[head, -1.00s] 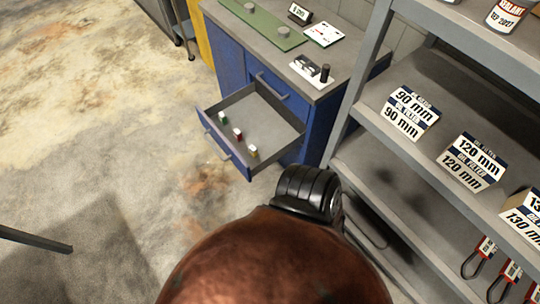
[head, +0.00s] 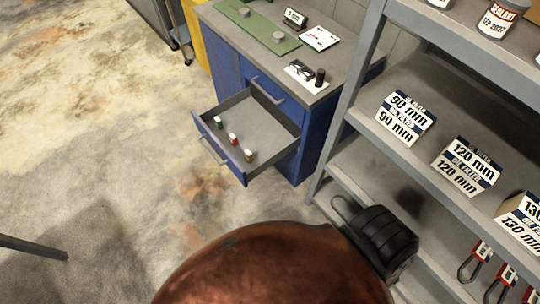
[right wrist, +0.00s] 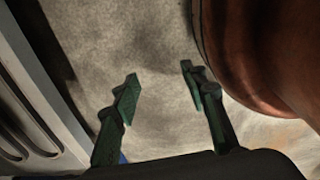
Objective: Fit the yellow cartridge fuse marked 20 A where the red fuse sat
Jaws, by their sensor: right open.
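Three small fuses lie in the open drawer (head: 205,150) of the blue cabinet in the head view. The yellow one (head: 249,155) is nearest the front right corner, with the red one (head: 233,138) and the green one (head: 218,121) in a row beyond it. Their markings are too small to read. A white plate with a black fuse block (head: 301,70) and a black upright cylinder (head: 319,77) sits on the worktop; its inside is unclear. In the right wrist view my right gripper (right wrist: 160,82) is open and empty above the floor. My left gripper is not in view.
The worktop (head: 263,57) also carries a green mat (head: 258,27) and a white card (head: 318,38). A grey shelf rack (head: 445,100) with oil filter boxes (head: 404,117) stands close at the right. Floor (head: 110,170) left of the drawer is clear.

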